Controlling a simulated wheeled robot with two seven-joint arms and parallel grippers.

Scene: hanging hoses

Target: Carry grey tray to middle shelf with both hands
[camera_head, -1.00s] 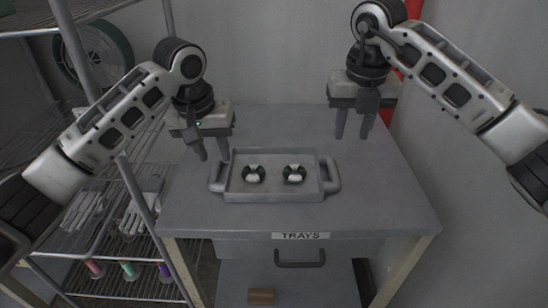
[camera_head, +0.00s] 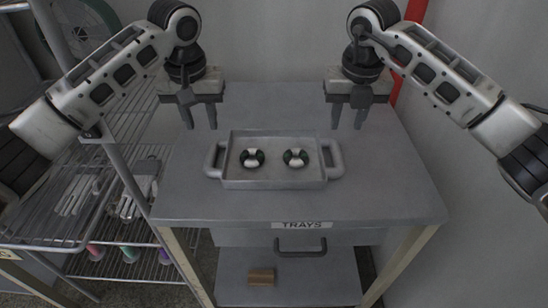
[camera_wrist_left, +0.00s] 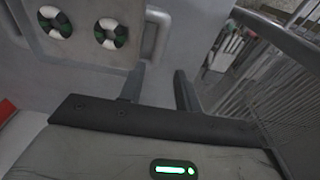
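The grey tray (camera_head: 273,183) lies flat on the grey table, with a loop handle at each short end. Two dark green and white rings (camera_head: 252,158) (camera_head: 295,158) sit inside it. My left gripper (camera_head: 201,117) is open and empty, above the table behind the tray's left handle (camera_head: 213,160). My right gripper (camera_head: 348,117) is open and empty, above and behind the right handle (camera_head: 334,160). In the left wrist view the left fingers (camera_wrist_left: 158,90) are apart, near one tray handle (camera_wrist_left: 156,36). A wire shelf rack (camera_head: 120,150) stands left of the table.
The table (camera_head: 390,185) has a drawer labelled TRAYS (camera_head: 302,225) and bare surface around the tray. White items (camera_head: 135,195) lie on a rack shelf, with coloured cylinders (camera_head: 130,254) below. A wooden block (camera_head: 262,276) lies under the drawer. Walls close off the back and right.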

